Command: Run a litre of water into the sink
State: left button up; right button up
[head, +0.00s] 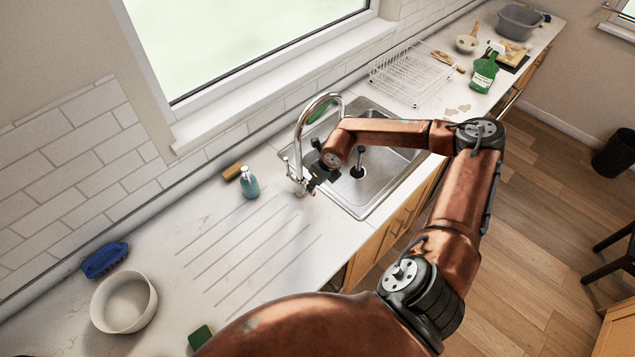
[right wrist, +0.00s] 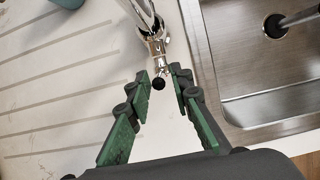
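The chrome tap (head: 299,130) stands at the near left corner of the steel sink (head: 382,190), its spout arching over the basin. I see no water stream. In the right wrist view the tap (right wrist: 143,14) has a small lever ending in a black knob (right wrist: 158,84). My right gripper (head: 312,182) is at the tap's base. Its green-padded fingers (right wrist: 160,76) are apart, one on each side of the lever; I cannot tell whether they touch it. A dark round piece with a rod (right wrist: 275,26) stands in the basin.
A teal bottle (head: 250,183) stands left of the tap, with a wooden-backed brush (head: 234,172) behind it. A white bowl (head: 124,301) and blue brush (head: 104,260) are at lower left. A dish rack (head: 412,75) and green spray bottle (head: 484,72) stand beyond the sink.

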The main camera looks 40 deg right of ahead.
pick_arm(q)
jog(key=shift+f+b, duration=1.2)
jog(key=shift+f, duration=0.05)
pick_arm(e)
jog(key=d+f, duration=0.2)
jog(key=d, duration=0.3)
jog(key=shift+d+f, duration=0.15)
jog(key=shift+d, duration=0.2)
dwell(5.9)
